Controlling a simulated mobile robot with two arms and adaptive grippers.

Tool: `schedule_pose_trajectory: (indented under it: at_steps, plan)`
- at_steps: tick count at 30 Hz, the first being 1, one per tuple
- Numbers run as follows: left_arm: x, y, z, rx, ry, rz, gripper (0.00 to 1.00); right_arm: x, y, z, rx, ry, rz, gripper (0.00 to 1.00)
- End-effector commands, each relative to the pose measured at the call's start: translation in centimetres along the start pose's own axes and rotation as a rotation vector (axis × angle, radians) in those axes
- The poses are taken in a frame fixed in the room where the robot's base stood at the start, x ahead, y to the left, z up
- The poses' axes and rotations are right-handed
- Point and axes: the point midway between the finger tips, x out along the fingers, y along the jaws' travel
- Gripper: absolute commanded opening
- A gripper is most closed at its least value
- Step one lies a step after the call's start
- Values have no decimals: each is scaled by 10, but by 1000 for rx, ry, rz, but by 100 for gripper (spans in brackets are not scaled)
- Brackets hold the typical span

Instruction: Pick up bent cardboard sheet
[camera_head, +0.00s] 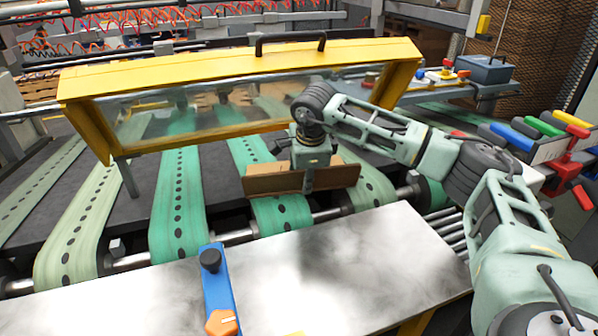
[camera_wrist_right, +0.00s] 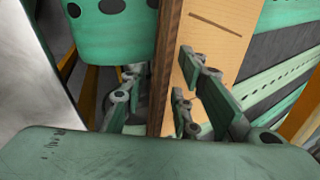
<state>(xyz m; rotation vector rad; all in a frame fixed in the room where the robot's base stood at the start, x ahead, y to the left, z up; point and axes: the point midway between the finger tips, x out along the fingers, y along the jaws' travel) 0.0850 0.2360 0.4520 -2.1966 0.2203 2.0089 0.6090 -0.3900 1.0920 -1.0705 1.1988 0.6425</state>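The bent cardboard sheet (camera_head: 270,183) rests on the green conveyor belts in front of the yellow-framed guard, with a brown panel standing upright and a lighter part behind it. My right gripper (camera_head: 308,182) is over its middle, pointing down, with a finger in front of the brown panel. In the right wrist view the cardboard's brown edge (camera_wrist_right: 167,70) and tan face (camera_wrist_right: 215,45) run between the fingers of the right gripper (camera_wrist_right: 162,88). The fingers stand apart on either side of the upright panel, with a small gap visible on the right side. My left gripper is not in view.
A yellow-framed clear guard (camera_head: 240,75) stands close behind the gripper. A metal table (camera_head: 370,255) lies in front, with a blue bracket (camera_head: 217,285) on it. Colored handles (camera_head: 545,127) and a blue toolbox (camera_head: 486,69) are at the right.

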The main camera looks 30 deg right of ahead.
Motion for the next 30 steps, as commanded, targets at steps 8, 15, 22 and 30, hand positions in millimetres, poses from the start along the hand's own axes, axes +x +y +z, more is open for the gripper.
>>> schedule_pose_trajectory:
  at_steps: [8, 15, 22, 30]
  plan:
    - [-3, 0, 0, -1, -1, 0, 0, 13, 0, 0, -1, 0, -2, 28]
    - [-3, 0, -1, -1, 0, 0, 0, 12, 0, 0, -1, 0, -1, 14]
    - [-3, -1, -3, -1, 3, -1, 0, 12, 0, 0, -1, 0, -1, 0]
    - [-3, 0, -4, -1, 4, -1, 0, 12, 0, 0, 0, -1, -2, 0]
